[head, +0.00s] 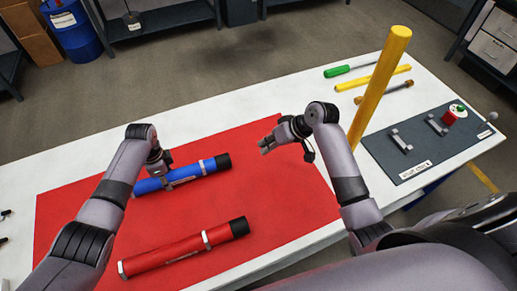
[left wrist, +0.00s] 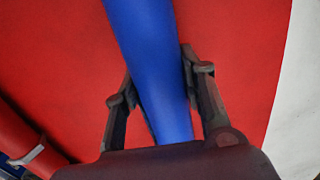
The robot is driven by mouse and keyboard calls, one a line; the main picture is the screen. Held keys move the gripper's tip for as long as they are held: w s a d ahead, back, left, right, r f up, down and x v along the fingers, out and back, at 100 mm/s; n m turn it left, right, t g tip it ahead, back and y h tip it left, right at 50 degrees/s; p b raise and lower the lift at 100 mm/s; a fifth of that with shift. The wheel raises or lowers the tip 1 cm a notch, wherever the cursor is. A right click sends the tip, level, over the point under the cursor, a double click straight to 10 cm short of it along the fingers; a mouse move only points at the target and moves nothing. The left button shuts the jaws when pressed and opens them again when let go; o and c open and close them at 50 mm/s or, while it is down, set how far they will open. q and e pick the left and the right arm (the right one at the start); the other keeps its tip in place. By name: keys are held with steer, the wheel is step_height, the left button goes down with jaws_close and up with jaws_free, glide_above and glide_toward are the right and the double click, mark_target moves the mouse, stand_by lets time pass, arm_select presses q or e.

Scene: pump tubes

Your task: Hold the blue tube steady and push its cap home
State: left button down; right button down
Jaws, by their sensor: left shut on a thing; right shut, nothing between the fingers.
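The blue tube (head: 193,174) lies on the red mat (head: 100,205), with a black cap (head: 223,161) at its right end. My left gripper (head: 163,177) is around the tube's left part. In the left wrist view its fingers (left wrist: 165,100) straddle the blue tube (left wrist: 148,50), one on each side. Whether the cap is fully seated is too small to tell. My right gripper (head: 265,147) is shut and empty, to the right of the cap and apart from it.
A red tube (head: 170,251) with a black cap lies nearer on the mat. A yellow post (head: 379,88) stands at the table's right part. Beyond it lie a green-handled tool (head: 345,70) and yellow tools. A grey board (head: 432,150) with brackets lies at the right.

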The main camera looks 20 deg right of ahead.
stand_by(0.4)
arm_select(q)
steer(key=c, duration=0.9)
jaws_free()
steer(key=shift+c, duration=0.2)
steer(key=shift+r, duration=0.15)
